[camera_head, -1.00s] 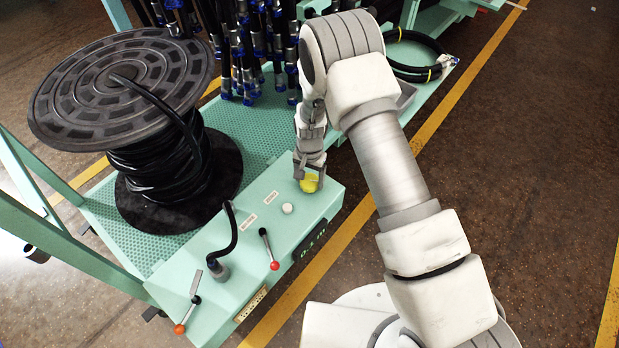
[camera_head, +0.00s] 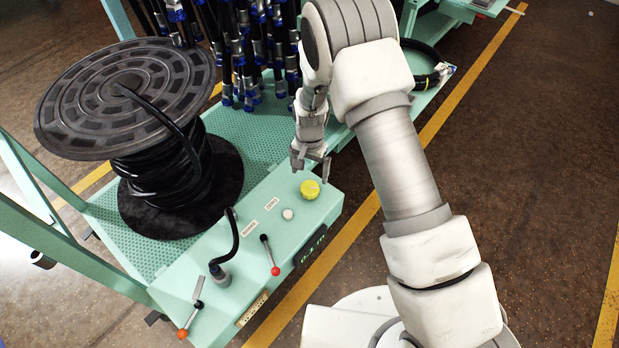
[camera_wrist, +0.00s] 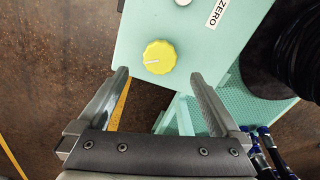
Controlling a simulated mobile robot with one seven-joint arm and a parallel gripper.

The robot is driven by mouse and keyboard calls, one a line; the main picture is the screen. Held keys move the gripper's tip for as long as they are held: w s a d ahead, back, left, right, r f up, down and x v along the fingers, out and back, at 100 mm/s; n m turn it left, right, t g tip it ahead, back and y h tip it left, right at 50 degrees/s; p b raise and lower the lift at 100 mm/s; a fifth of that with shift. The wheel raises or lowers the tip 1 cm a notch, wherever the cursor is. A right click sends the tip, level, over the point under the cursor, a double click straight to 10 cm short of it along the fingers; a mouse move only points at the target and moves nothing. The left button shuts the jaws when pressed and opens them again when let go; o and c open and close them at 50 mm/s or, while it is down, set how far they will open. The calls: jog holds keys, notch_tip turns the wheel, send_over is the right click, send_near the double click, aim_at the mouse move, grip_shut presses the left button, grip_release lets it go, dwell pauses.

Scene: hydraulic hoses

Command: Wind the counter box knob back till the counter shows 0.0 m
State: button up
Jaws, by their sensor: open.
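The yellow counter box knob (camera_head: 310,189) sits on the far end of the mint-green counter box (camera_head: 262,278). In the wrist view the knob (camera_wrist: 160,57) shows a pale pointer mark facing left. The dark counter display (camera_head: 312,246) on the box's right side seems to read 0.1 m, though the digits are small. My gripper (camera_head: 311,166) is open and empty, just behind and above the knob in the head view. In the wrist view my gripper (camera_wrist: 160,77) has its fingers spread, with the knob beyond their tips, between them and apart from both.
A white round button (camera_head: 288,214) beside a ZERO label (camera_wrist: 216,12) is close to the knob. A hose reel (camera_head: 125,95) stands left.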

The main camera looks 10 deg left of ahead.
aim_at(310, 187)
notch_tip(310, 187, up, 10)
jog(key=p, duration=0.2)
jog(key=shift+r, duration=0.15)
notch_tip(310, 187, down, 17)
jog(key=n, duration=1.4)
jog(key=shift+n+b, duration=0.3)
jog(key=shift+b, duration=0.05)
jog(key=c, duration=1.3)
